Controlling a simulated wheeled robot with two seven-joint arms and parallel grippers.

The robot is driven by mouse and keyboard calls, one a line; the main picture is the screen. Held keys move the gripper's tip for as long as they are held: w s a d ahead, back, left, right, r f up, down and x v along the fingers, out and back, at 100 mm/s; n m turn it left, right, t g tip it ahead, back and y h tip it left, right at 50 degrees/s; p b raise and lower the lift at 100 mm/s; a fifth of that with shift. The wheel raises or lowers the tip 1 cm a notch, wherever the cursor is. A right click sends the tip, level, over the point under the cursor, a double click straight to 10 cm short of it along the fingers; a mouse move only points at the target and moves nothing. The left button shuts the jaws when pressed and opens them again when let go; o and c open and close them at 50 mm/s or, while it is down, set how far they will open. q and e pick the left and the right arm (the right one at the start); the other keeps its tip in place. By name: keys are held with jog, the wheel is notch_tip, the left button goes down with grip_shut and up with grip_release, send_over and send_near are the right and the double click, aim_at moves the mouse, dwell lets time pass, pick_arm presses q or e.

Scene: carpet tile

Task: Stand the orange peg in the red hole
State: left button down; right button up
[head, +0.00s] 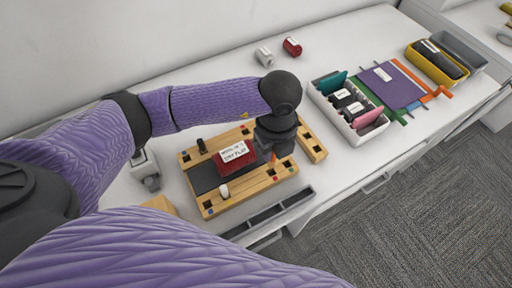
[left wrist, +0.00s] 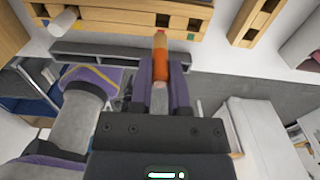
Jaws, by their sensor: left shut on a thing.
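My left gripper (head: 274,152) is shut on the orange peg (left wrist: 160,68), which shows between the two fingers in the left wrist view. The peg's far end overlaps the near edge of the wooden board (left wrist: 110,15). In the head view the gripper is over the right part of the board (head: 238,200) and hides most of the peg. A small red mark (left wrist: 161,33) shows at the peg's far end in the left wrist view; the red hole itself is not clear, and I cannot tell whether the peg touches the board. My right gripper is not in view.
A separate wooden bar (head: 312,140) is to the right. A white bin (head: 350,115) stands beyond. The table's front edge is close.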

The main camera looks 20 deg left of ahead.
aim_at(272, 164)
pick_arm(q)
notch_tip(272, 164, down, 6)
jog(key=shift+w+f+b, duration=0.1)
jog(key=shift+b, duration=0.4)
jog(key=shift+w+d, duration=0.1)
jog(key=shift+f, duration=0.1)
jog(key=c, duration=0.6)
grip_release()
